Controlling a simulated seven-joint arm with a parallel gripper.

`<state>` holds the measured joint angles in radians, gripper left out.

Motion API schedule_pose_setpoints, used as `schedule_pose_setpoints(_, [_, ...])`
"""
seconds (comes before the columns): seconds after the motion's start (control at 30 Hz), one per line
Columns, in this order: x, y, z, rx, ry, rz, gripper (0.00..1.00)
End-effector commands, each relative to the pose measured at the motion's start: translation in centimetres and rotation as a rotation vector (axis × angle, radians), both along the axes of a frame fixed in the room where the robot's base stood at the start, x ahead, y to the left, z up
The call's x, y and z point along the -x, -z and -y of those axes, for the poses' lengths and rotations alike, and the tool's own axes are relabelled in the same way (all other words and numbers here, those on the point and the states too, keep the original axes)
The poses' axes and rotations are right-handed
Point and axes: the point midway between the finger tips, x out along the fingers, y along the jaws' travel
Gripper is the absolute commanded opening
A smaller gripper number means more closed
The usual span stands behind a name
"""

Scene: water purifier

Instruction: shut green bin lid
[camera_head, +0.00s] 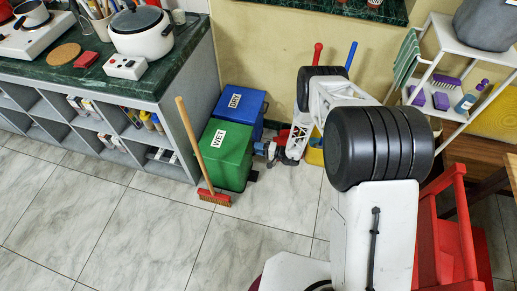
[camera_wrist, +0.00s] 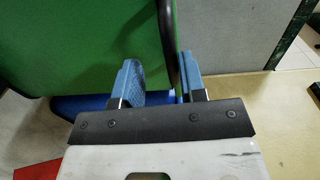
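The green bin (camera_head: 226,170) stands on the tiled floor beside the counter. Its green lid (camera_head: 223,149) carries a WET label and looks down or nearly down; I cannot tell whether a gap is left. My gripper (camera_head: 268,151) is low, just right of the green bin. In the wrist view, my gripper (camera_wrist: 161,74) has its two blue fingers apart. A green panel (camera_wrist: 75,45) of the bin fills the upper left, and its dark edge runs between the fingertips. Whether the fingers touch it is not clear.
A blue bin (camera_head: 240,103) labelled DRY stands behind the green one. A broom (camera_head: 196,150) leans at the counter (camera_head: 170,85) on the left, its red brush in front of the green bin. A red chair (camera_head: 455,240) is at the right. The front-left floor is clear.

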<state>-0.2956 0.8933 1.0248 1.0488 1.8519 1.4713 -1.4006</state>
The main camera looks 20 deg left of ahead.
Motion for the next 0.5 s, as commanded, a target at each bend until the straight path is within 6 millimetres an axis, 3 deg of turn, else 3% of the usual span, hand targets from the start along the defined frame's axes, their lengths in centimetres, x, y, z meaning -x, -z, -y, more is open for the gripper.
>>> schedule_pose_setpoints(0.27, [-0.1, -0.1, 0.1, -0.002, 0.0, 0.001, 0.38])
schedule_pose_setpoints(0.5, [-0.2, -0.2, 1.4, -0.002, 0.002, 0.001, 0.38])
